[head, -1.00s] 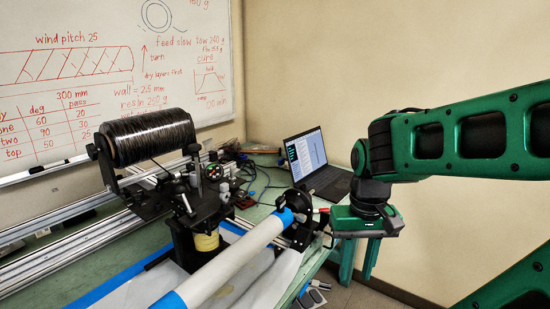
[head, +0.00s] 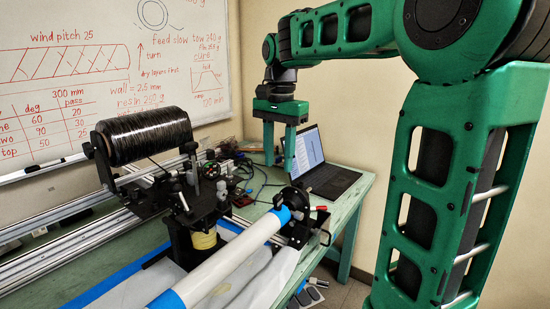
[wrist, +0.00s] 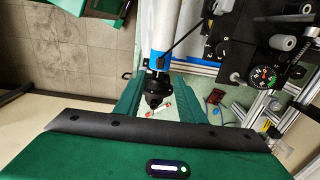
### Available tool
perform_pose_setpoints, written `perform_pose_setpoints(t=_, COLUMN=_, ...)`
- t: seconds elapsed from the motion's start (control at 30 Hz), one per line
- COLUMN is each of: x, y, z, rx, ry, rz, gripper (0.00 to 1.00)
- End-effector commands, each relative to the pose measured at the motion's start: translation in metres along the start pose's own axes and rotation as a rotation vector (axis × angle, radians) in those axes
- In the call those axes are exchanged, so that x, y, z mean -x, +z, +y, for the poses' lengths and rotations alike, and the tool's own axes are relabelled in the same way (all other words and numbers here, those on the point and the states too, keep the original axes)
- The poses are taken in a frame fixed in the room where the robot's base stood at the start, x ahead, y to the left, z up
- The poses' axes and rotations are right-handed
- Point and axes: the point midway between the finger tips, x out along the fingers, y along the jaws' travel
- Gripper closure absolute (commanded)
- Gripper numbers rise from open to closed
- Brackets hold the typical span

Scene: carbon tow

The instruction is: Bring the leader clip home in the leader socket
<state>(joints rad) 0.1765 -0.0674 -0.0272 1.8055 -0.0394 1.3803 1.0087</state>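My gripper (head: 279,166) hangs over the bench, fingers down, left of the laptop. It is open; its green fingers also show apart in the wrist view (wrist: 158,92), with nothing held between them. A small red-tipped piece (head: 320,209) sits at the black chuck (head: 297,216) on the end of the white mandrel (head: 228,262). It may be the leader clip, but I cannot be sure. In the wrist view a small red and white piece (wrist: 165,108) shows past the chuck, between the fingers and below them. I cannot tell the leader socket for certain.
The carbon tow spool (head: 144,137) stands on its carriage and rails at the left. The laptop (head: 318,170) is open at the back right of the green bench (head: 342,232). A small red device (head: 243,200) and cables lie on the bench behind the carriage.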

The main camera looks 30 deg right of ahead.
Motion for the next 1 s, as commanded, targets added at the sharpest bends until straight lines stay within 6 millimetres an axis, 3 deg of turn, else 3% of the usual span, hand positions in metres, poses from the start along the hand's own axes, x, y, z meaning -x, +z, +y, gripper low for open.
perform_pose_setpoints(t=0.17, x=-0.01, y=0.001, z=-0.004, rx=-0.01, ry=0.003, rz=-0.002, gripper=0.64)
perform_pose_setpoints(t=0.7, x=-0.091, y=0.001, z=-0.004, rx=-0.009, ry=0.002, rz=-0.001, gripper=0.64)
perform_pose_setpoints(t=1.0, x=-0.106, y=0.001, z=-0.004, rx=-0.008, ry=0.0, rz=0.0, gripper=0.64)
